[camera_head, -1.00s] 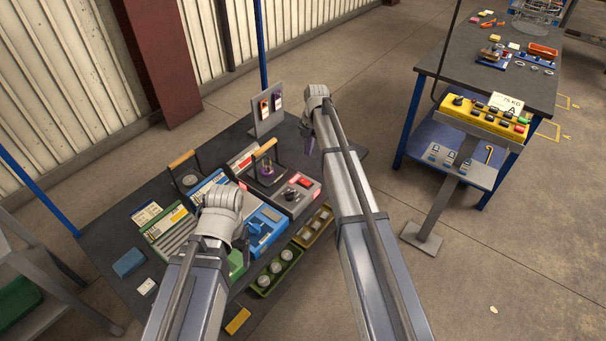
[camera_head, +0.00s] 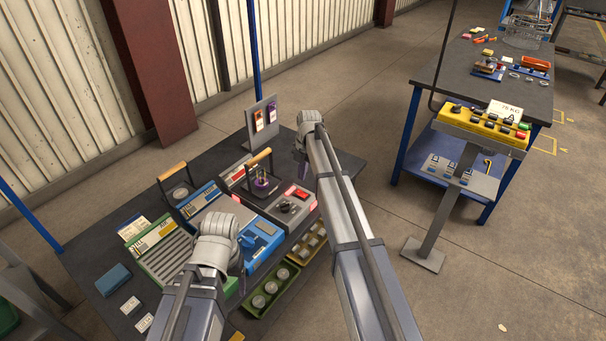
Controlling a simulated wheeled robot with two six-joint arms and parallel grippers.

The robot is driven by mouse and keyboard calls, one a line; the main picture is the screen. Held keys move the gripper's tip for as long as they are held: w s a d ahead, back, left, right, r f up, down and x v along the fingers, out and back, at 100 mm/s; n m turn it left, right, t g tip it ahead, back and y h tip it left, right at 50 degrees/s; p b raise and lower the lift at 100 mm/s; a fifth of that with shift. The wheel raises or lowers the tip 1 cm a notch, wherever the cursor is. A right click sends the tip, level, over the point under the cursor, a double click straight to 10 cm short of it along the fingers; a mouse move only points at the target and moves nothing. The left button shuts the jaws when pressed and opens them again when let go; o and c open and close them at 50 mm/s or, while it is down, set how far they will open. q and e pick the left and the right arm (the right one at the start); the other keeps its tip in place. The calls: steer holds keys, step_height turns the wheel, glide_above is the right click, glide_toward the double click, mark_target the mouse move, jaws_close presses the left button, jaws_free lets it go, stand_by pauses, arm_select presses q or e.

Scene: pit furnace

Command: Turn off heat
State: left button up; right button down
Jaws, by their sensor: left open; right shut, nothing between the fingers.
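A dark table (camera_head: 85,232) carries a row of bench units. A red and grey unit (camera_head: 272,207) has a black knob (camera_head: 290,207) and a red switch (camera_head: 302,195). Left of it a blue unit (camera_head: 268,231) has a blue knob (camera_head: 247,243). A green and grey unit (camera_head: 165,250) is further left. I cannot read which control sets the heat. My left gripper (camera_head: 238,266) is open over the front of the blue and green units, its fingers mostly hidden by the wrist. My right gripper (camera_head: 302,172) is shut and empty, above the table just right of the red unit.
A tag stand (camera_head: 262,122) is at the table's back. Green (camera_head: 270,290) and yellow (camera_head: 308,244) trays sit along the front. A yellow button box (camera_head: 485,124) on a post and another workbench (camera_head: 490,84) stand right, across open floor.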

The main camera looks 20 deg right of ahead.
mark_target(299, 191)
steer(key=f+b, duration=0.3)
steer(key=f, duration=0.1)
steer(key=f+b, duration=0.2)
steer(key=shift+w+a+f+b, duration=0.25)
steer(key=shift+w+f+b, duration=0.05)
steer(key=shift+w+f, duration=0.1)
steer(key=shift+f, duration=0.15)
steer(key=shift+r, duration=0.15)
steer(key=shift+s, duration=0.25)
steer(key=shift+s+d+r, duration=0.1)
steer(key=shift+s+d, duration=0.35)
steer(key=shift+r, duration=0.15)
